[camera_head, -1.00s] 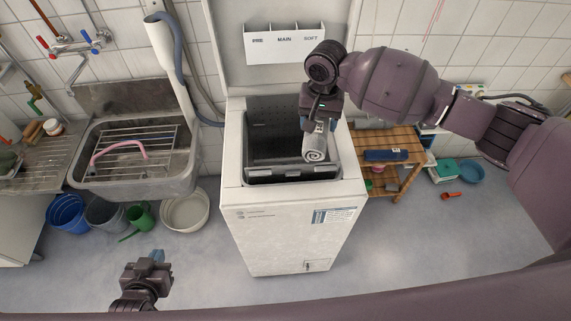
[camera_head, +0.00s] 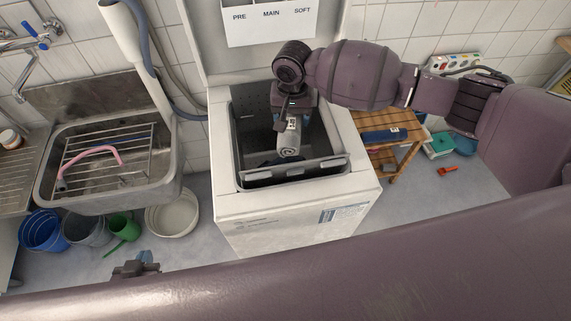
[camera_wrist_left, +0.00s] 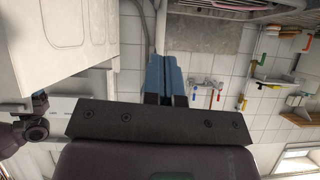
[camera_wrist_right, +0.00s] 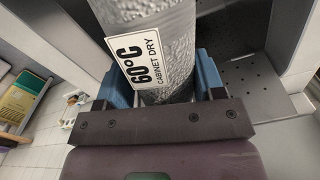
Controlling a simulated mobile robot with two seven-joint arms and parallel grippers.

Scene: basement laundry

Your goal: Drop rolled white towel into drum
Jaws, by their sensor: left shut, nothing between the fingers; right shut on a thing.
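The rolled towel (camera_head: 289,145), greyish white, is held by my right gripper (camera_head: 292,121) over the open drum of the top-loading washer (camera_head: 227,200). In the right wrist view the towel (camera_wrist_right: 172,45) sits between the blue fingers, with a label reading "60°C CABINET DRY". The drum (camera_head: 255,115) has dark perforated walls, and its open flap (camera_head: 296,170) lies at the front edge. The towel's lower end hangs at about the opening; its exact depth is hard to tell. My left gripper (camera_head: 147,257) is empty, low in front of the sink; its blue fingers are together in the left wrist view (camera_wrist_left: 167,78).
The raised lid with a PRE/MAIN/SOFT pocket (camera_head: 268,22) stands behind the drum. A metal sink (camera_head: 115,195) with a rack is at left, with several buckets (camera_head: 42,230) beneath. A wooden stool (camera_head: 402,122) stands right of the washer.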

